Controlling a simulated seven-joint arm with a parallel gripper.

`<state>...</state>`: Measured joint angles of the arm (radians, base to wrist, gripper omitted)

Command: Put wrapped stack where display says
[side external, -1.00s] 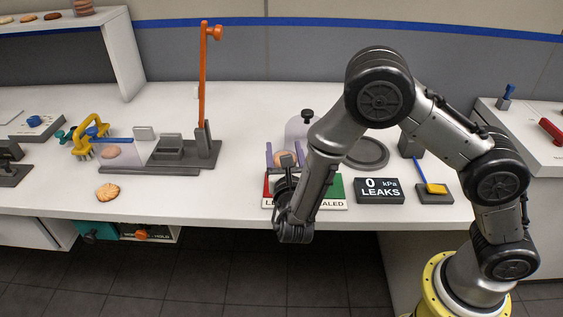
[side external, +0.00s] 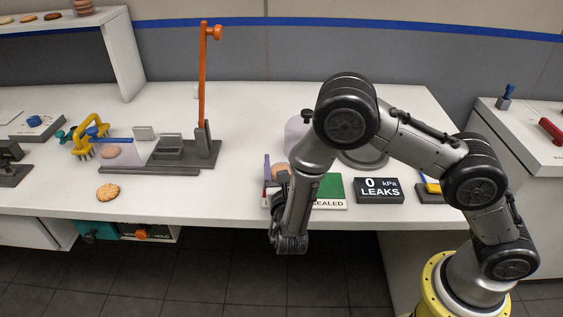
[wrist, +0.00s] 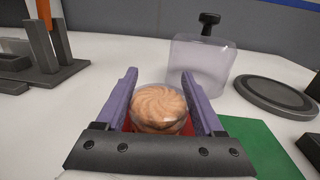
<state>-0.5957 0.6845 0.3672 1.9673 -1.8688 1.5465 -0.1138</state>
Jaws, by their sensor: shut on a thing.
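The wrapped stack (wrist: 160,108) is a round tan biscuit pile in clear wrap, between the purple fingers of my gripper (wrist: 162,92). My gripper is shut on it. In the side view the stack (side external: 281,171) is partly hidden by my wrist. The display (side external: 378,190) reads "0 kPa LEAKS". The two-part mat has a green half (side external: 330,187) marked "SEALED" and a red half (wrist: 187,129). The red half shows under and around the stack. My arm covers most of it in the side view. I cannot tell whether the stack touches it.
A clear chamber with a black knob (wrist: 205,60) stands behind the stack, beside a round grey plate (wrist: 275,95). A grey fixture with an orange lever (side external: 202,90) stands to the left. A loose biscuit (side external: 108,192) lies near the front edge. The counter between them is clear.

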